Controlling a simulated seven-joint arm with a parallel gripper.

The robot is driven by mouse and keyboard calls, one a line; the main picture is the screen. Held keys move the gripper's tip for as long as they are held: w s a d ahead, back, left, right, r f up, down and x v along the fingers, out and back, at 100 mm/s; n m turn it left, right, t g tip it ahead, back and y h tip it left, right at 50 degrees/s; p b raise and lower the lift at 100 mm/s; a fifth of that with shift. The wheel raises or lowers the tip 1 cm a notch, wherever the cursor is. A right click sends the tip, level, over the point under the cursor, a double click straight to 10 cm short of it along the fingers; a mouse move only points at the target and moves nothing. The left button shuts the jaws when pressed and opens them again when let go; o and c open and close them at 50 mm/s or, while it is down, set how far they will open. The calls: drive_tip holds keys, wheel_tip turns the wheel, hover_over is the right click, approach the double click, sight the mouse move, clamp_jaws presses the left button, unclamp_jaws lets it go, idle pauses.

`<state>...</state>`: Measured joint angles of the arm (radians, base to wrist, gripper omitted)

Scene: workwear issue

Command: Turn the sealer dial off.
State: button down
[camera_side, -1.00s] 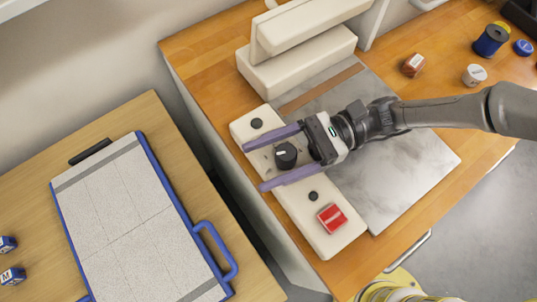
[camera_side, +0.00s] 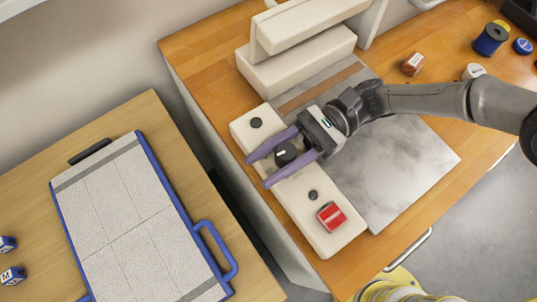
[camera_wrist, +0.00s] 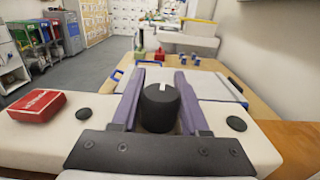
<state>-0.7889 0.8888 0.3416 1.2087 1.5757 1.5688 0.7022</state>
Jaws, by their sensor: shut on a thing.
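The sealer dial (camera_side: 285,153) is a round black knob with a white pointer mark. It sits on the cream control panel (camera_side: 322,232) of the sealer, and in the wrist view the dial (camera_wrist: 161,106) stands between my fingers with its white mark on top, toward the far side. My gripper (camera_side: 258,172) has two purple fingers, one on each side of the dial. It is shut on the dial, and the fingers lie low over the panel. The lower sides of the dial are partly hidden by the fingers.
The cream sealer bar (camera_side: 300,62) stands behind. A grey metal plate (camera_side: 410,180) lies beside the panel. A blue-framed board (camera_side: 130,225) lies on the left table.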

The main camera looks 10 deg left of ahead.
drive_tip(key=shift+n+g+h, duration=0.4)
drive_tip(key=shift+h, duration=0.1)
drive_tip(key=shift+c, duration=2)
unclamp_jaws()
drive_tip(key=shift+d, duration=0.1)
drive_tip(key=v, duration=1.3)
drive_tip(key=shift+w+d, duration=0.25)
drive_tip(key=shift+d, duration=0.05)
